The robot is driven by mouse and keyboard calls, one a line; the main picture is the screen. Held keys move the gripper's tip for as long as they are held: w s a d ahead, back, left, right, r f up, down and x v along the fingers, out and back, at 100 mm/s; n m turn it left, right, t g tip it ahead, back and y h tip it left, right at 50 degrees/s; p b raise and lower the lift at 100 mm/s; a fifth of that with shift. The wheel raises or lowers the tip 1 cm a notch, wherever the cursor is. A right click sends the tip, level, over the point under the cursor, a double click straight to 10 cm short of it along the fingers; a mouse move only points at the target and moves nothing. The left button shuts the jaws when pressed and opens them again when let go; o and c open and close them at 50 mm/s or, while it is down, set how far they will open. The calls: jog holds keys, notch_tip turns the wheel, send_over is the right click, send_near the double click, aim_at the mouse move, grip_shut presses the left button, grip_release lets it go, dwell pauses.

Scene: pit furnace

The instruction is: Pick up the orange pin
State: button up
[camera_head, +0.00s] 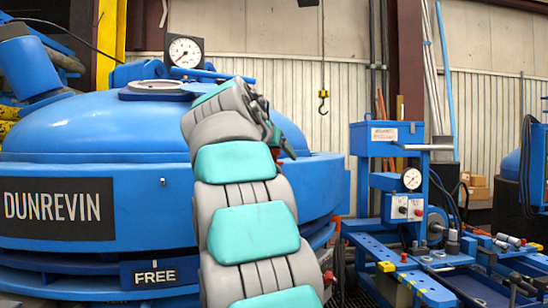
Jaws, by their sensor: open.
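My arm rises through the middle of the view in grey and teal segments. My gripper (277,138) is at its far end, small, dark and partly hidden behind the arm, in front of the right side of the blue furnace lid (90,125). It is open. A small orange-red patch shows right beside the gripper, too small and too covered to identify. I cannot clearly make out an orange pin. A small orange piece (335,221) shows at the furnace's right edge; I cannot tell what it is.
The blue furnace fills the left, with a "DUNREVIN" plate (58,214), a "FREE" plate (156,273) and a dial gauge (185,52) on top. A blue machine bench (420,285) with a gauge stands at right. A yellow hook (323,98) hangs behind.

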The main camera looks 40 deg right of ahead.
jog(key=shift+d, duration=0.1)
jog(key=shift+c, duration=0.3)
grip_shut()
dwell(0.4)
